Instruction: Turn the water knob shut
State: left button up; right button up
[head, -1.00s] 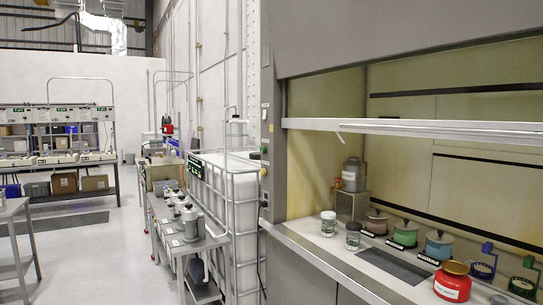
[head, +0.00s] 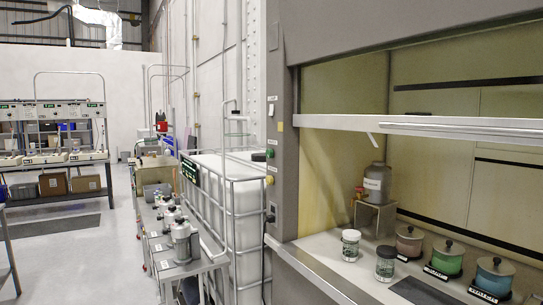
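No knob is clearly marked as the water knob. Small round fittings sit on the grey front post (head: 285,205) of the fume hood: a green one (head: 270,152) and a yellow one (head: 269,180) below it. They are too small to tell whether either is the water knob or how it is turned. Neither of my grippers is in view.
A caged white tank (head: 215,215) and a cart of bottles (head: 180,265) stand left. Floor (head: 85,260) is open further left.

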aim_at(269, 154)
jog(key=i+j+z, duration=0.1)
jog(key=z, duration=0.35)
jog(key=i+j+z, duration=0.15)
jog(key=z, duration=0.3)
jog(key=i, duration=0.1)
